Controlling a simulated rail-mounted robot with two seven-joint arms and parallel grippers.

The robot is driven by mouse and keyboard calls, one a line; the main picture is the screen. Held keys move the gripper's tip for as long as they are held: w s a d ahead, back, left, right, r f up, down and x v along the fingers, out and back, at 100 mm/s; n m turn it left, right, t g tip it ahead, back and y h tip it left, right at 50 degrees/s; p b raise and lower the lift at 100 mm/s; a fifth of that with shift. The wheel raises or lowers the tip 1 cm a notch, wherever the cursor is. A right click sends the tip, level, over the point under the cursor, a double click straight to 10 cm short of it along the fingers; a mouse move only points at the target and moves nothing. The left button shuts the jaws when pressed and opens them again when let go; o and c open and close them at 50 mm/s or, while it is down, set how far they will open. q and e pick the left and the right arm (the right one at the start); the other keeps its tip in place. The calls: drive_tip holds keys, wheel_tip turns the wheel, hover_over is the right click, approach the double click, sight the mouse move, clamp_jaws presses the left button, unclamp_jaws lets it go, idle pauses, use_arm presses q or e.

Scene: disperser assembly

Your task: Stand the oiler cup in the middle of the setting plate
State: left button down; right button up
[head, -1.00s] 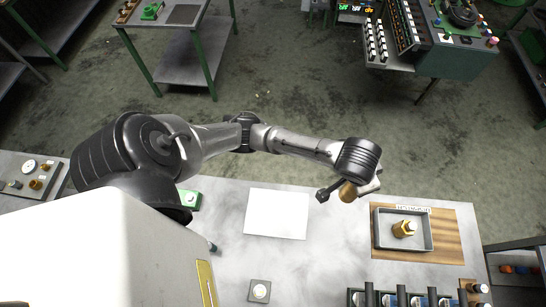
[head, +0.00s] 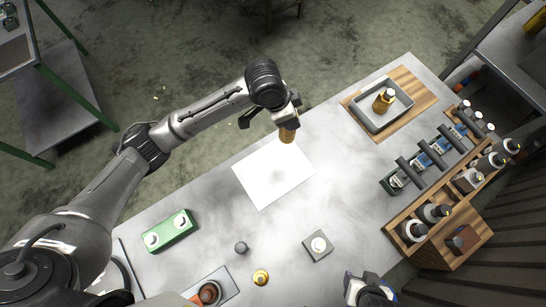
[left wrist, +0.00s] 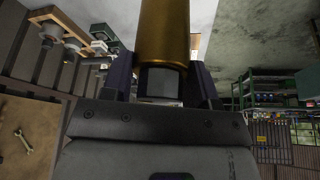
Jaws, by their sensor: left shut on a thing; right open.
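In the left wrist view the gold cylinder (left wrist: 164,35) sits between the two dark fingers (left wrist: 160,82) and fills the upper middle. The plate is bare. My right gripper (head: 370,292) is open at the bottom edge of the head view, partly cut off.
A grey tray (head: 365,117) with another brass part (head: 384,99) lies on a wooden board (head: 421,94). A rack (head: 411,228) with bottles stands at right. A green box (head: 171,231), a small grey plate (head: 314,254) and small parts lie nearer. Table around the setting plate is clear.

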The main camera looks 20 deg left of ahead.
wheel_tip(320, 180, down, 9)
drive_tip(key=b, duration=0.7)
use_arm(q)
drive_tip(key=w+d+f+m+g+h, duration=0.1)
drive_tip(key=w+d+f+m+g, duration=0.15)
drive_tip(key=w+f+m, duration=0.35)
use_arm(e)
drive_tip(key=shift+s+a+r, duration=0.1)
drive_tip(key=shift+a+r, duration=0.05)
use_arm(q)
drive_tip(key=s+a+f, duration=0.4)
drive_tip(key=s+f, duration=0.7)
drive_tip(key=s, duration=0.1)
drive_tip(key=shift+f+n, duration=0.25)
drive_tip(key=shift+n, duration=0.05)
drive_tip(key=shift+s+t, duration=0.1)
drive_tip(key=shift+t, duration=0.15)
